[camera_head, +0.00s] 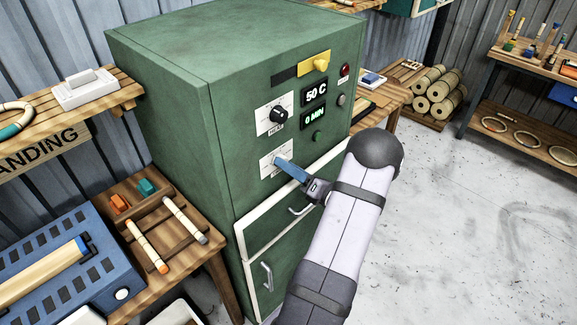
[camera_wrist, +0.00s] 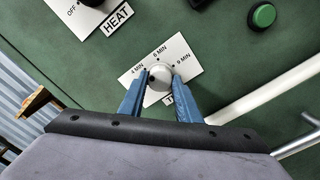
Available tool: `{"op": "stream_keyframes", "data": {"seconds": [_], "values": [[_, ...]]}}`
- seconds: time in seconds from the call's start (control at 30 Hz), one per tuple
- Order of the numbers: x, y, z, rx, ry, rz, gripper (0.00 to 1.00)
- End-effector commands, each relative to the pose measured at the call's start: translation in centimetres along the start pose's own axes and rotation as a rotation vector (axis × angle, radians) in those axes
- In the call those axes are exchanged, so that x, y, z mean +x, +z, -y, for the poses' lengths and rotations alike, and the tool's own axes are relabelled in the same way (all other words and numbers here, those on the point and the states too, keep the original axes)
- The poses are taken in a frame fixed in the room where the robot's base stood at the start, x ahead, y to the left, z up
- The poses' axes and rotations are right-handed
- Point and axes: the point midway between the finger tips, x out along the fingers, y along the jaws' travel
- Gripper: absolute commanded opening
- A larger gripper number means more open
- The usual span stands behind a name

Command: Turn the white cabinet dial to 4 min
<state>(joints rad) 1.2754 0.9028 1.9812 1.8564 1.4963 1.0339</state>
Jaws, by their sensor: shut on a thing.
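The white dial (camera_wrist: 159,79) sits on a white label plate (camera_wrist: 178,60) marked 4 MIN, 6 MIN and 9 MIN on the green cabinet (camera_head: 180,75). My gripper (camera_wrist: 157,88) has its blue fingers shut on the dial, one on each side. In the head view my gripper (camera_head: 281,161) reaches the lower plate (camera_head: 268,168) from the right and hides the dial. A small dark mark shows at the dial's left side in the wrist view; the exact setting is hard to tell. The time display (camera_head: 314,117) reads 0 MIN.
The black HEAT dial (camera_head: 279,114) is just above, and a display (camera_head: 316,94) reads 50 C. A green button (camera_head: 318,137) is to the right. Door handles (camera_head: 301,209) lie below. A wooden table stands left.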

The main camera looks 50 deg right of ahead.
Motion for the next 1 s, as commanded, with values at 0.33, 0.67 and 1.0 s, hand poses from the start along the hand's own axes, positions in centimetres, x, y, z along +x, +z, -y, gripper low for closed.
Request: {"op": "stream_keyframes", "data": {"seconds": [0.33, 0.67, 1.0], "values": [[0.0, 0.1, 0.0, -0.002, 0.0, 0.002, 0.49], [-0.2, 0.0, 0.1, -0.002, 0.0, 0.002, 0.49], [-3.9, -0.1, 0.3, -0.003, -0.002, 0.005, 0.49]]}}
